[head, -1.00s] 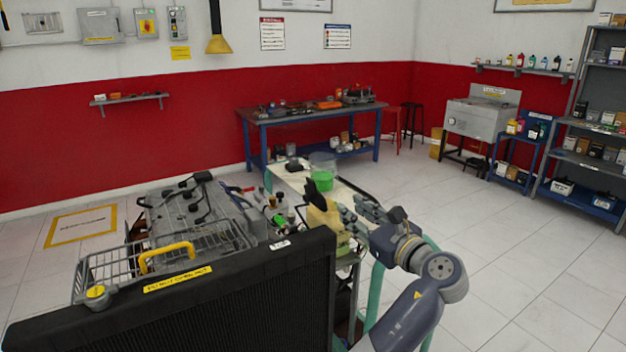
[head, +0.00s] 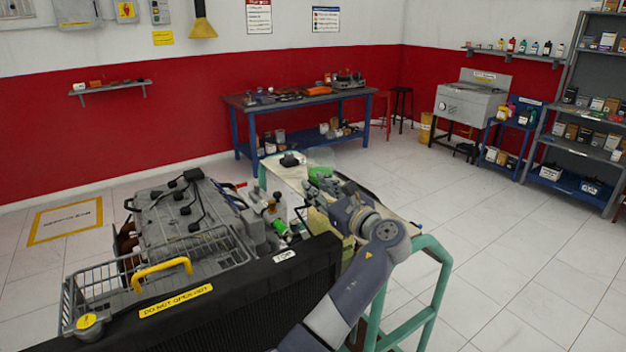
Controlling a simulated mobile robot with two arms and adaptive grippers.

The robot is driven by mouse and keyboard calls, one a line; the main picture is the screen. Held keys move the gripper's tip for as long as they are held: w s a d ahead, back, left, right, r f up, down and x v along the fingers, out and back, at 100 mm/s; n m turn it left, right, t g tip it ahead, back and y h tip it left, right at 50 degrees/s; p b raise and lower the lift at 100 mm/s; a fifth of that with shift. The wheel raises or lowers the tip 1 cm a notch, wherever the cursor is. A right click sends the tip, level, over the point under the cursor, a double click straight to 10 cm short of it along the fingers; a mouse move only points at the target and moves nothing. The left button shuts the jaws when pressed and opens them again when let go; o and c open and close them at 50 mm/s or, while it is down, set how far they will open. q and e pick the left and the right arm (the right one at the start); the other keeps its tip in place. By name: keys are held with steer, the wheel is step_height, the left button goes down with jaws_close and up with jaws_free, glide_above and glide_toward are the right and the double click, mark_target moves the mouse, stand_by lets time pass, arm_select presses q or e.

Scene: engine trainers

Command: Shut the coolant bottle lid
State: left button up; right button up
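The coolant bottle (head: 320,224) is a pale yellowish tank just behind the right end of the black radiator, in the head view. The finger gap is too small and overlapped to read. My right gripper is out of view.
The radiator (head: 230,310) with a yellow label fills the front. A wire basket (head: 110,290) and the grey engine (head: 180,215) lie left of the bottle. A green-framed bench (head: 432,268) stands behind and right. The floor at the right is clear.

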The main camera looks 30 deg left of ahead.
arm_select(q)
steer(key=shift+w+a+r, duration=0.1)
steer(key=shift+w+a, duration=0.15)
steer(key=shift+a, duration=0.45)
steer(key=shift+w+a, duration=0.15)
steer(key=shift+a, duration=0.15)
steer(key=shift+w+a, duration=0.1)
steer(key=shift+a, duration=0.05)
jaws_close()
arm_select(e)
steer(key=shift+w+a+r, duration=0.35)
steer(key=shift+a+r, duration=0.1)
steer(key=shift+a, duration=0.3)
